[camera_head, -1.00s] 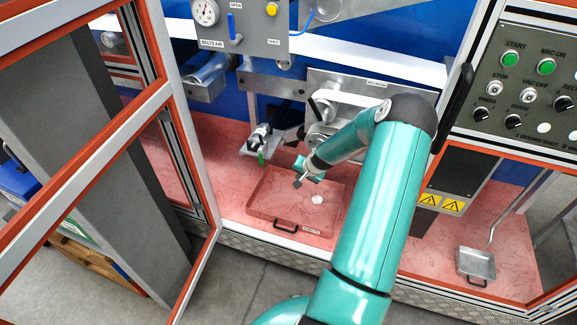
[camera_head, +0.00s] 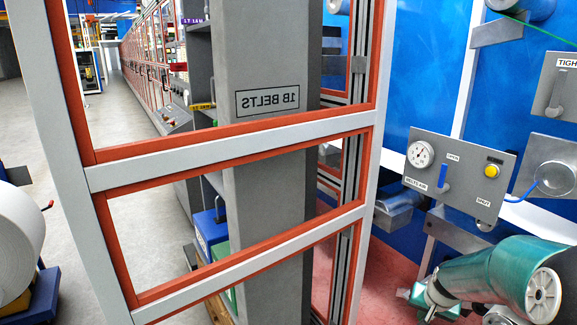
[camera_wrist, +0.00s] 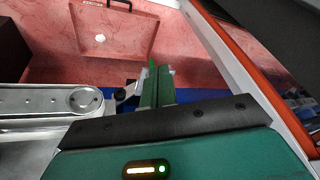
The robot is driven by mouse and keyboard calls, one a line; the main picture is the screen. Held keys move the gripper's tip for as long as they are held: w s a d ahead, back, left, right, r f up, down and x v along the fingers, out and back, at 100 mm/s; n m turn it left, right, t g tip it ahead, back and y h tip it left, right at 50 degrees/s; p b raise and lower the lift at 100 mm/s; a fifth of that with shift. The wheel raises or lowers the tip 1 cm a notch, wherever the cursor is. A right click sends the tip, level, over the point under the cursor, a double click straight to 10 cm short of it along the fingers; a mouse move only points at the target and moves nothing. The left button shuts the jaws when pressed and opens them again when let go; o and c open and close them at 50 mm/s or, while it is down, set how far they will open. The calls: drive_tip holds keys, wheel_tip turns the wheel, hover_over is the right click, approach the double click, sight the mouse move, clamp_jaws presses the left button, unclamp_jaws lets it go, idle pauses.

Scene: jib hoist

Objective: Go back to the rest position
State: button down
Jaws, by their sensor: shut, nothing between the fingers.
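My gripper shows in the wrist view (camera_wrist: 157,84) with its two green fingers together and nothing between them. It points over the red machine floor, beside a grey metal arm (camera_wrist: 40,101) and short of a shallow red tray (camera_wrist: 125,46). A small white round piece (camera_wrist: 98,38) lies in the tray. In the head view my teal arm is at the lower right, under the gauge panel. The gripper's fingertips are hard to make out there.
An open orange-and-grey framed door (camera_head: 240,149) stands close in front. Behind it is a grey column (camera_head: 262,180) marked 1B BELTS. The grey gauge panel (camera_head: 455,172) is above my arm. A white roll (camera_head: 15,245) stands at left. Open aisle floor lies beyond.

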drive_tip(key=s+a+r+n, duration=0.2)
drive_tip(key=s+a+r, duration=0.2)
drive_tip(key=a+r, duration=0.35)
drive_tip(key=s+a+r+n, duration=0.2)
drive_tip(key=s+a+r, duration=0.3)
drive_tip(key=a+r, duration=0.25)
drive_tip(key=s+a+r+n+t+y, duration=0.1)
drive_tip(key=s+a+r+n, duration=0.1)
drive_tip(key=s+a, duration=0.6)
drive_tip(key=s+r, duration=0.1)
drive_tip(key=s, duration=0.3)
drive_tip(key=shift+s+a+r, duration=0.2)
drive_tip(key=shift+s+r, duration=0.05)
